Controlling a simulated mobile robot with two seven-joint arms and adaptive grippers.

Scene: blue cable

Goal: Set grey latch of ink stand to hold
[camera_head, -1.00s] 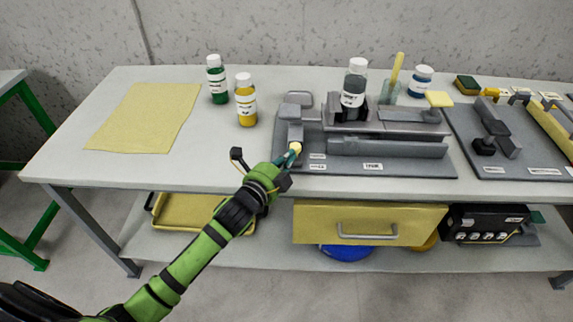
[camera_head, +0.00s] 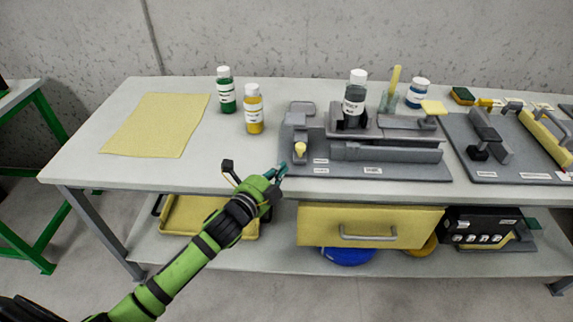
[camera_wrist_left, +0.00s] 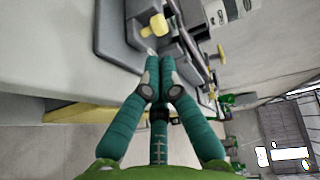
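The ink stand (camera_head: 400,171) is a dark grey base on the bench, with rails and a dark, white-capped ink bottle (camera_head: 355,98) upright in its holder. At its left end is a grey latch part (camera_head: 299,119) with a cream knob (camera_head: 300,149) towards the front; the knob also shows in the left wrist view (camera_wrist_left: 158,24). I cannot tell which setting the latch is in. My left gripper (camera_head: 281,170) is just in front of the stand's front-left corner, apart from the knob. Its teal fingers (camera_wrist_left: 159,58) meet at the tips, empty. My right gripper is out of view.
A yellow bottle (camera_head: 254,110) and a green bottle (camera_head: 226,91) stand left of the stand, beyond a clear stretch of bench. A yellow sheet (camera_head: 155,125) lies further left. A second grey fixture (camera_head: 500,173) is at right. A yellow drawer (camera_head: 370,224) is under the bench.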

